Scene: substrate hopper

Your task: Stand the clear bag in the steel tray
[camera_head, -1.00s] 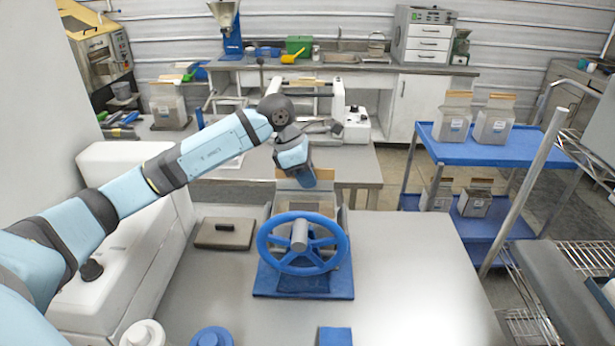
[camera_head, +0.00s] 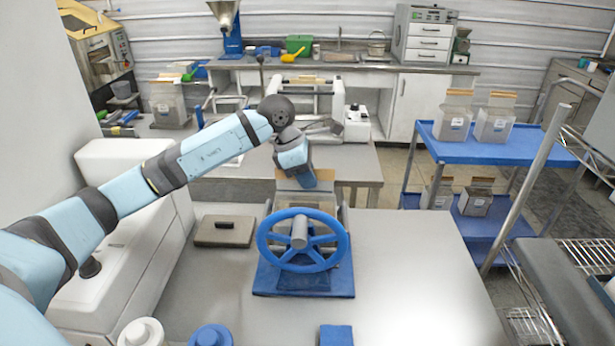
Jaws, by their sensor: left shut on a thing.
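The clear bag (camera_head: 318,197) with a tan top edge stands behind the blue handwheel (camera_head: 303,240), near the far edge of the grey table. My left gripper (camera_head: 303,184) comes down from above and is shut on the bag's top. The wheel and gripper hide much of the bag, and its base cannot be seen. Grey upright edges show on both sides of the bag. I cannot tell whether they belong to the steel tray, or whether the bag rests on anything. My right gripper is not in view.
A flat grey-brown lid-like plate (camera_head: 224,231) with a dark handle lies left of the wheel. A blue cart (camera_head: 488,151) at the right holds several similar bags. A white machine (camera_head: 140,240) stands at the left. The table's right side is clear.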

